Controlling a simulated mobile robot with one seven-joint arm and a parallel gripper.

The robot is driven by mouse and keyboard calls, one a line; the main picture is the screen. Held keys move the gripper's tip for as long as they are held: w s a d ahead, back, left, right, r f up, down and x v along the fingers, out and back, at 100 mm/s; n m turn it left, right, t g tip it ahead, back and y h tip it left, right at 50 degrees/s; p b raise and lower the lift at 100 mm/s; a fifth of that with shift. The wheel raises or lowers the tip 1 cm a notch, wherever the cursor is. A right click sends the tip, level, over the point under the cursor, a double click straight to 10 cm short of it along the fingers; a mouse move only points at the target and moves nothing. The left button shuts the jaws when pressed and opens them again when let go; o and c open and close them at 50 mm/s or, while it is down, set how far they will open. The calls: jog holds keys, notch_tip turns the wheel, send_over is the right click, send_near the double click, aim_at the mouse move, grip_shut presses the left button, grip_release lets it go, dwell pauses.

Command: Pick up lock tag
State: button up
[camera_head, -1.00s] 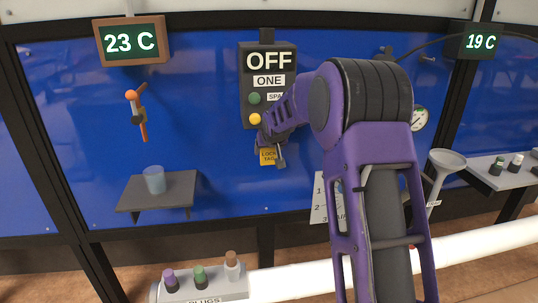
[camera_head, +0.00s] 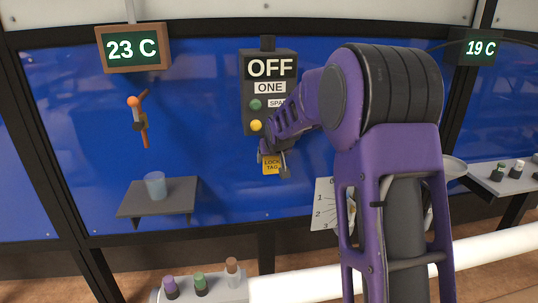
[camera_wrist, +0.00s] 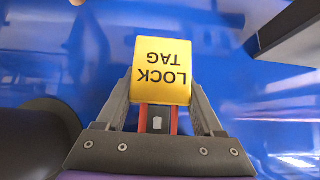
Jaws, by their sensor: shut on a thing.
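The yellow lock tag (camera_head: 271,165) hangs just below the dark control box in the head view, in front of the blue panel. In the wrist view the lock tag (camera_wrist: 162,72) shows its lettering upside down, between the two grey fingers. My gripper (camera_head: 274,160) is shut on the tag; in the wrist view my gripper (camera_wrist: 160,100) has a finger at each side of it. Part of the tag's upper edge is covered by my gripper in the head view. I cannot tell whether the tag still touches a hook or peg.
The control box (camera_head: 269,92) reads OFF and ONE, with green and yellow buttons, right above my gripper. A grey shelf (camera_head: 135,207) with a blue cup (camera_head: 155,185) is at left. A plug tray (camera_head: 215,292) and white pipe (camera_head: 310,287) lie below.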

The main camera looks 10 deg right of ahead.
jog(key=s, duration=1.4)
